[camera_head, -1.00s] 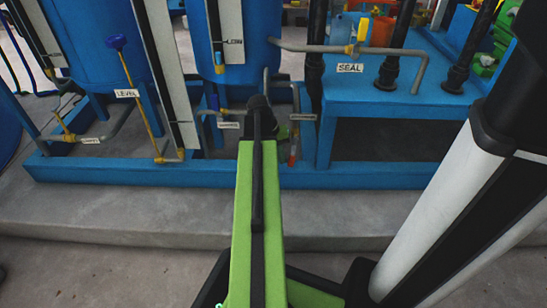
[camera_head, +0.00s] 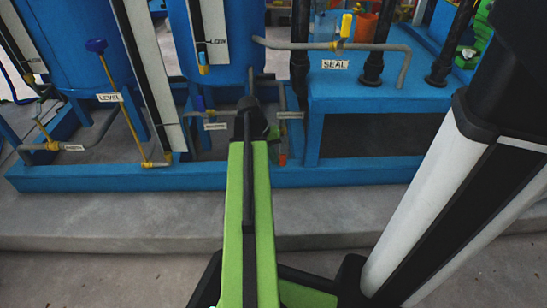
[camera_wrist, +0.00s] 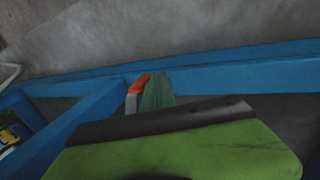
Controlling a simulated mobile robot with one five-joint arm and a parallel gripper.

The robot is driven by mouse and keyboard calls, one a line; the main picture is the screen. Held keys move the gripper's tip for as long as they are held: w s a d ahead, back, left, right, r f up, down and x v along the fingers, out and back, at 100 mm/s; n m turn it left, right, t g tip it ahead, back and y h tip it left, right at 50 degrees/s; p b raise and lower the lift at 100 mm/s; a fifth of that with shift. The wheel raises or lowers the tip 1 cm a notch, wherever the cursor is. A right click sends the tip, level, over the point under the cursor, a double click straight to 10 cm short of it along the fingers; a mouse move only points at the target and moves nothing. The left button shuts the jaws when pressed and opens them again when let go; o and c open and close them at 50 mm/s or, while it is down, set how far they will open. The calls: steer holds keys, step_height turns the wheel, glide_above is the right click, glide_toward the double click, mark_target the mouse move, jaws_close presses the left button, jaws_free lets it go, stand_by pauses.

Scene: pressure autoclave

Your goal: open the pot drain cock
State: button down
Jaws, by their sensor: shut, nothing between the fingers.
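My gripper, a dark green wedge in the wrist view (camera_wrist: 158,92), is shut and empty. Beside it, on its left, is a grey part with an orange-red top (camera_wrist: 138,86); I cannot tell whether they touch. In the head view my gripper (camera_head: 273,132) is mostly hidden behind my arm's black end. A vertical pipe with an orange-red tip (camera_head: 283,159) stands just right of it, at the blue base frame. No label naming the pot drain is readable, so I cannot tell for sure which fitting is its cock.
A blue base frame (camera_head: 90,180) runs across the front above a concrete step (camera_head: 120,215). Blue tanks (camera_head: 65,50), a yellow level pipe (camera_head: 120,105) with blue handle, and a blue stand (camera_head: 365,95) with a SEAL label (camera_head: 335,64) stand behind. The floor in front is clear.

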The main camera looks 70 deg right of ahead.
steer(key=w+a+r+p, duration=0.2)
steer(key=w+r+p, duration=0.5)
steer(key=r+p, duration=0.2)
steer(key=shift+w+a, duration=0.2)
steer(key=shift+a, duration=0.2)
